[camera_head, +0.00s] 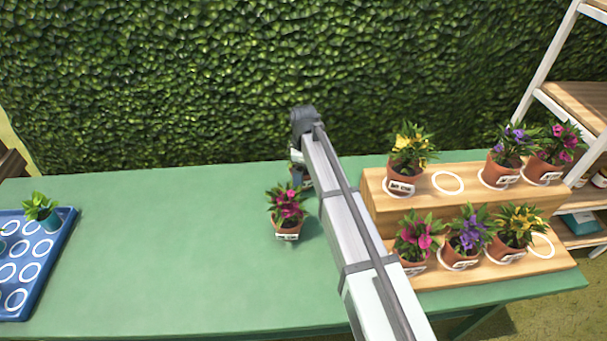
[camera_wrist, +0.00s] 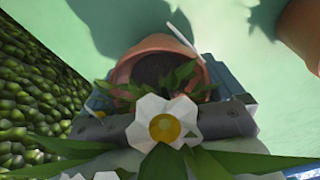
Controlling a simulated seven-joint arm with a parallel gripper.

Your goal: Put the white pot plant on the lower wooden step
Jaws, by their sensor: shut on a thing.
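The white pot plant (camera_wrist: 165,122) shows in the wrist view as a white flower with a yellow centre, green leaves and a terracotta pot (camera_wrist: 150,45) with dark soil. My gripper (camera_wrist: 165,95) is shut on its pot, with one finger at each side. In the head view my arm hides most of the plant and gripper, near the back edge of the table, left of the steps. The lower wooden step (camera_head: 480,272) holds magenta, purple and yellow potted plants. A bare white ring (camera_head: 541,245) shows at its right end.
A magenta potted plant (camera_head: 287,211) stands on the green table (camera_head: 170,260) just in front of my gripper. The upper step (camera_head: 460,205) holds several plants and one empty ring (camera_head: 448,182). A blue tray (camera_head: 52,255) lies far left. A hedge (camera_head: 200,80) stands behind.

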